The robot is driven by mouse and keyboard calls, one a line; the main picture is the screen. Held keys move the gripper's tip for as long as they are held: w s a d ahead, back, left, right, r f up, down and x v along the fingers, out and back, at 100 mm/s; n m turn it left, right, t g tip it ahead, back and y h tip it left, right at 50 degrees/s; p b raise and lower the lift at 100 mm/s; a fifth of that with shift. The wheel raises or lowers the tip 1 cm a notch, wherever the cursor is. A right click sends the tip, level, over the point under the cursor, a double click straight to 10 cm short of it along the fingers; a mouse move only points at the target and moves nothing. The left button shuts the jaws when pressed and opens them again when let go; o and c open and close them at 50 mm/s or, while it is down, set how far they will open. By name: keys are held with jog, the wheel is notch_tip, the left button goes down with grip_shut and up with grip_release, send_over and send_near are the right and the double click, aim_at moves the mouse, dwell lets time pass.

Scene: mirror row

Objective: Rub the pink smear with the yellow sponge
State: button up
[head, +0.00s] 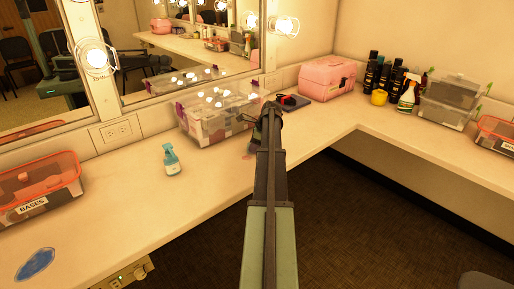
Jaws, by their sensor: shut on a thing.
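My gripper (267,118) is at the far end of my outstretched arm, over the counter just right of the clear drawer box. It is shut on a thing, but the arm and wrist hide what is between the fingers. I see no yellow sponge in the open. A small pinkish mark (246,156), likely part of the pink smear, shows on the counter just left of my arm; the rest may be hidden behind the arm.
The clear box (215,127) stands close left of my gripper. A dark case with red (292,102) and a pink case (327,78) stand to the right. Mirrors stand behind.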

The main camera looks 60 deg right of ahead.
notch_tip(320, 180, up, 6)
jog(key=p, duration=0.6)
notch_tip(320, 180, up, 3)
jog(key=p, duration=0.3)
jog(key=shift+r, duration=0.1)
jog(key=shift+f, duration=0.2)
